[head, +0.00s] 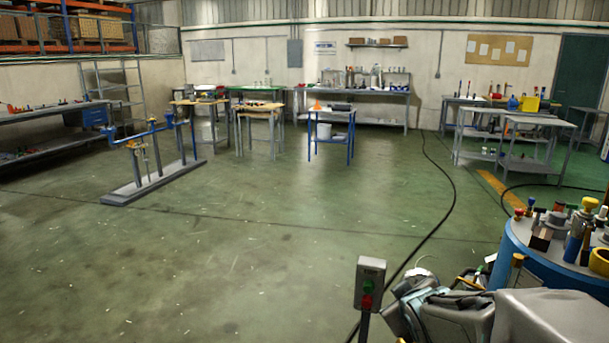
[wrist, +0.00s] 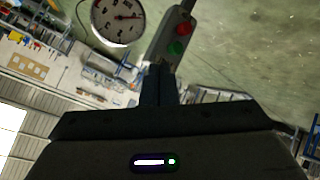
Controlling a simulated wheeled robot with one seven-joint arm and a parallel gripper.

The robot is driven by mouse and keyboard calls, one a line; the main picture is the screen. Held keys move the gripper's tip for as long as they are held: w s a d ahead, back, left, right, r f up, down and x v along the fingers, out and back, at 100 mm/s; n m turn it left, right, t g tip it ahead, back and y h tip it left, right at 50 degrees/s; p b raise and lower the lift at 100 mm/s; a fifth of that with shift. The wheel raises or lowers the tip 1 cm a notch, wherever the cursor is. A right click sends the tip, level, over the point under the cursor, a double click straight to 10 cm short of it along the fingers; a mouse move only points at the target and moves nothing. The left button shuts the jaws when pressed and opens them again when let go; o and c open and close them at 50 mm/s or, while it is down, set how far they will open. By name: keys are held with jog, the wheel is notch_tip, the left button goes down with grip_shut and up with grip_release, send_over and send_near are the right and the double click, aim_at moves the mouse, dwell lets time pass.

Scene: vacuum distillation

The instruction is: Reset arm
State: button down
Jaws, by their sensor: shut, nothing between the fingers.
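My gripper (wrist: 159,72) shows in the wrist view as a dark body with narrow fingers together at the middle, shut and empty. Its fingertips appear close to the lower end of a grey control box (wrist: 168,35) with a red and a green button; I cannot tell whether they touch. In the head view the control box (head: 370,284) stands on a post at the lower middle. My grey and white arm reaches in from the lower right beside it, and its fingers are not clear there.
A round white dial gauge (wrist: 117,18) is left of the box in the wrist view. A blue round table (head: 516,254) with bottles and tools stands at the right. A black cable (head: 447,205) crosses the green floor. The floor at left and middle is mostly clear.

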jog(key=s+a+r+m+g+p, duration=0.2)
jog(key=s+r+p, duration=0.3)
jog(key=s, duration=0.4)
jog(key=s+a+r+m+g+y+p, duration=0.1)
jog(key=s+a+r+m+g+p, duration=0.2)
jog(key=s, duration=0.6)
notch_tip(320, 180, up, 2)
jog(key=m+g+p, duration=0.1)
jog(key=g+p, duration=0.1)
jog(key=shift+a+r+g, duration=0.15)
jog(key=shift+r+g, duration=0.1)
jog(key=shift+g, duration=0.05)
